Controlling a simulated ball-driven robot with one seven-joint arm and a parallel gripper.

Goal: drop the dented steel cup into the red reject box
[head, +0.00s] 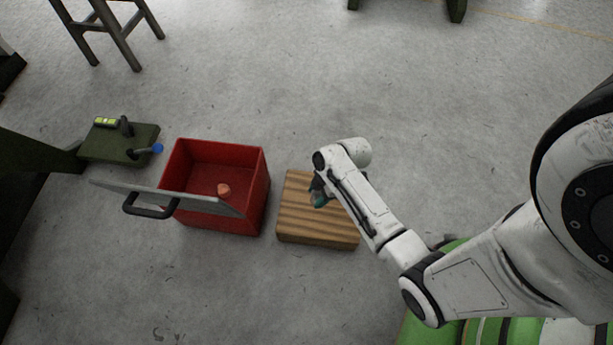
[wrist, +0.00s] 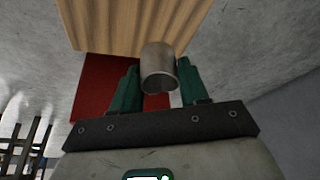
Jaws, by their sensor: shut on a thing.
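The steel cup (wrist: 158,66) is a grey metal cylinder between the two green fingers of my gripper (wrist: 158,76) in the wrist view. Its open end faces the camera; I cannot make out a dent. My gripper (head: 320,198) is shut on it above the wooden block in the head view, where the arm hides the cup. The red reject box (head: 257,197) stands just left of the block, open at the top, with a small orange-pink piece (head: 223,190) inside. Its red also shows in the wrist view (wrist: 92,88).
A grey lid (head: 165,197) with a dark handle (head: 148,207) stands tilted along the box's front left. The striped wooden block (head: 318,226) lies close to the box's right. A green panel (head: 120,148) with a blue-knobbed lever is behind left.

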